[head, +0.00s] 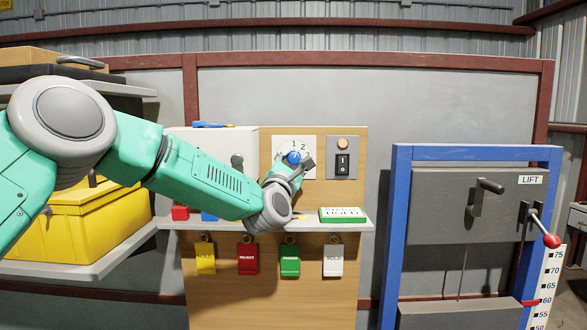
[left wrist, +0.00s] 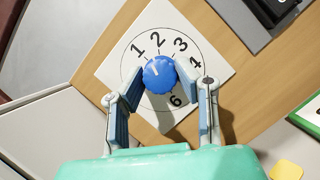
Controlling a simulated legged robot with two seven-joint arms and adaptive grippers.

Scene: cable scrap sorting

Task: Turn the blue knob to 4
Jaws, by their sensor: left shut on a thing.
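The blue knob (head: 293,158) sits at the centre of a white numbered dial plate (head: 282,146) on the wooden panel. In the left wrist view the knob (left wrist: 159,74) carries a small white mark on its left side, toward the 1 side of the dial; its exact reading is hard to tell. The numbers 1, 2, 3, 4 and 6 show on the plate (left wrist: 205,62); the rest is hidden. My left gripper (head: 294,164) is shut on the knob, one finger on each side, also in the left wrist view (left wrist: 160,80). My right gripper is not in view.
A switch plate (head: 342,170) with an orange button and rocker switch is right of the dial. Below are a shelf (head: 340,226), a green-and-white block (head: 343,214) and several hanging tags. A blue-framed lift unit (head: 400,200) stands right; a yellow case (head: 75,235) sits left.

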